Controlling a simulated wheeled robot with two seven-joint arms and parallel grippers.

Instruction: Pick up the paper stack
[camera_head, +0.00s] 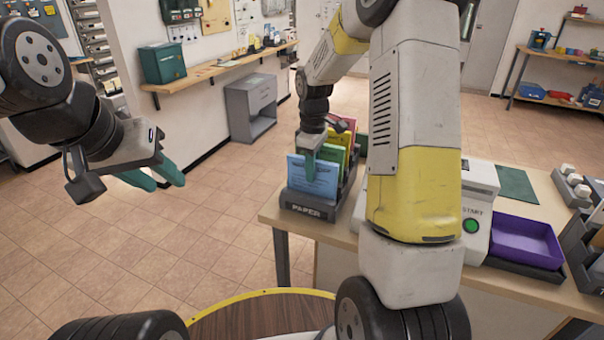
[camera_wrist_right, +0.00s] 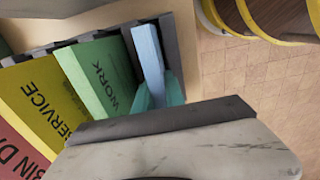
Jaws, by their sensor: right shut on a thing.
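The paper holder (camera_head: 306,206), a dark rack labelled PAPER, stands at the left end of the table. A blue paper stack (camera_head: 313,182) stands upright in its front slot. My right gripper (camera_head: 310,163) reaches down onto this stack from above. In the right wrist view the teal fingers of my right gripper (camera_wrist_right: 158,92) are closed around the blue stack (camera_wrist_right: 148,48), seen edge-on. Part of the grip is hidden by the gripper body. My left gripper (camera_head: 154,177) is open and empty, in the air over the floor at left.
Behind the blue stack are a green stack (camera_wrist_right: 88,75) marked WORK, a yellow stack (camera_wrist_right: 45,100) marked SERVICE and a red one (camera_wrist_right: 18,145). A machine with a green START button (camera_head: 470,226) and a purple tray (camera_head: 526,238) stand to the right.

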